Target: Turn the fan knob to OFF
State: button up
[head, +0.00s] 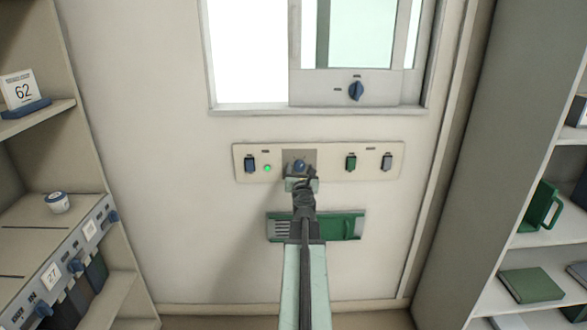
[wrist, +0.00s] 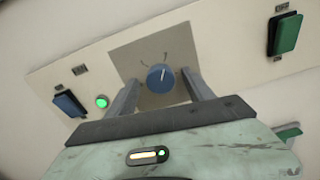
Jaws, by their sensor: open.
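A round blue knob (head: 300,165) sits on a grey square plate in the wall panel. In the wrist view the same knob (wrist: 160,77) shows a pale pointer line toward the picture's top. Faint marks on the plate around it are too small to read. My gripper (head: 301,181) is in front of the plate. In the wrist view its two open fingers (wrist: 161,84) reach up on either side of the knob, with gaps visible. I cannot tell whether the tips are level with the knob. A second blue knob (head: 356,90) is on the window's lower strip.
A green tray (head: 342,226) is on the wall below. Shelves (head: 45,122) stand at left and right.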

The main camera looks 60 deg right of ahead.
jog(key=shift+w+d, duration=0.25)
jog(key=shift+d, duration=0.25)
jog(key=c, duration=1.2)
jog(key=shift+w, duration=0.2)
grip_shut()
